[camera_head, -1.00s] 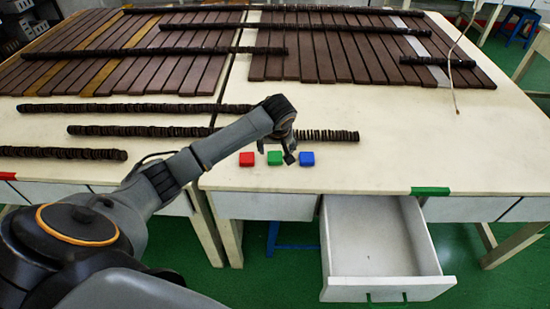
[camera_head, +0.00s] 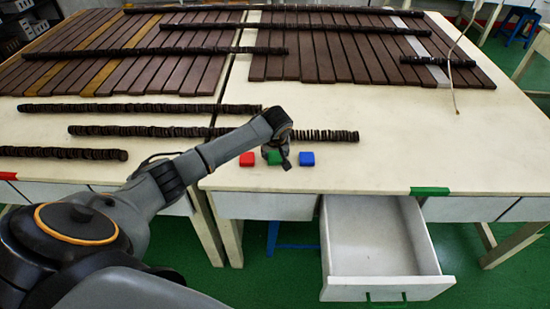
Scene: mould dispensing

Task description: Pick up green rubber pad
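The green rubber pad (camera_head: 274,158) lies on the cream table between a red pad (camera_head: 247,159) and a blue pad (camera_head: 307,159), near the table's front edge. My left gripper (camera_head: 276,160) points down at the green pad, with its dark fingers over and beside it. The fingers partly cover the pad. The fingers look apart, one at the pad's right side; whether they touch the pad cannot be told. My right gripper is not in view.
An open, empty white drawer (camera_head: 372,240) sticks out below the table front. Rows of dark discs (camera_head: 140,108) lie left of and behind the pads. Brown slats (camera_head: 335,55) cover the table's back. The table top right of the blue pad is clear.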

